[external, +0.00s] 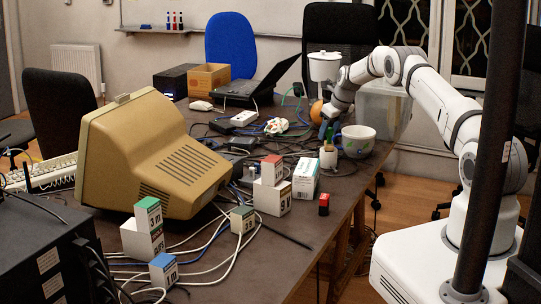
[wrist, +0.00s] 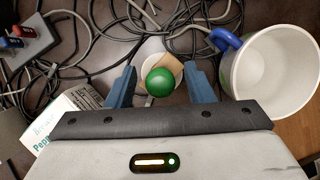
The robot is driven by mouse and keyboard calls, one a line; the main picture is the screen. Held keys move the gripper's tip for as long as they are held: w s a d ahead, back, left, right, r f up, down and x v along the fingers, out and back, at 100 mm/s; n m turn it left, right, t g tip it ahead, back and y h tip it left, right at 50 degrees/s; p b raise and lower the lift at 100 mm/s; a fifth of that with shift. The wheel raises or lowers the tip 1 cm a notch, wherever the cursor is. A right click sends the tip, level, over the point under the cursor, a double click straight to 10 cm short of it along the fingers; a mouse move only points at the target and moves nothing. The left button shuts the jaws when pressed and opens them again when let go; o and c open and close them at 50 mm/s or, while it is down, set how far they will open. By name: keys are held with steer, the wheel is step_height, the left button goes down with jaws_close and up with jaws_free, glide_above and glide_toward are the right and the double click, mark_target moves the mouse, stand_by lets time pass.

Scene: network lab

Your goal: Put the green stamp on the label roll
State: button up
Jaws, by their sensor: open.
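The green stamp shows in the wrist view as a round green knob (wrist: 160,81); in the external view it is a small green spot (external: 329,136). Below it is a pale round piece with a tan patch (wrist: 172,69), apparently the label roll, seen as a short whitish cylinder (external: 328,157) in the external view. The stamp appears to stand on the roll, but its lower part is hidden, so contact is unclear. My gripper (wrist: 161,82) is open, its blue fingers on either side of the knob with gaps; it also shows in the external view (external: 330,130).
A large mug with a blue handle (wrist: 277,72) stands close on the right, also in the external view (external: 357,141). A white carton (wrist: 62,117) lies left of my gripper. Cables (wrist: 92,40) cover the desk behind. A red block (external: 324,204) stands near the desk edge.

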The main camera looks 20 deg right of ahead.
steer(key=s+a+r+n+b, duration=0.1)
steer(key=s+r+n, duration=0.3)
steer(key=s+r, duration=0.5)
steer(key=s+r+n+b, duration=0.1)
steer(key=s+r+n, duration=0.35)
steer(key=r, duration=0.75)
steer(key=s+a+r+n, duration=0.1)
steer(key=s+r+n, duration=0.15)
steer(key=s, duration=0.25)
steer(key=s+a+r+n+h, duration=0.1)
steer(key=s+r+n, duration=0.15)
steer(key=s, duration=0.35)
steer(key=s+a+r+n, duration=0.1)
steer(key=s+r+n, duration=0.15)
steer(key=s, duration=0.25)
steer(key=s+f+n, duration=0.2)
steer(key=s+n, duration=0.5)
steer(key=s, duration=0.6)
steer(key=s+f+n, duration=0.2)
steer(key=s+n, duration=0.6)
steer(key=s, duration=0.6)
steer(key=shift+s+a+f+n+g+h, duration=0.2)
steer(key=shift+a+f+n+g+h, duration=0.1)
steer(key=shift+a+g+h, duration=0.1)
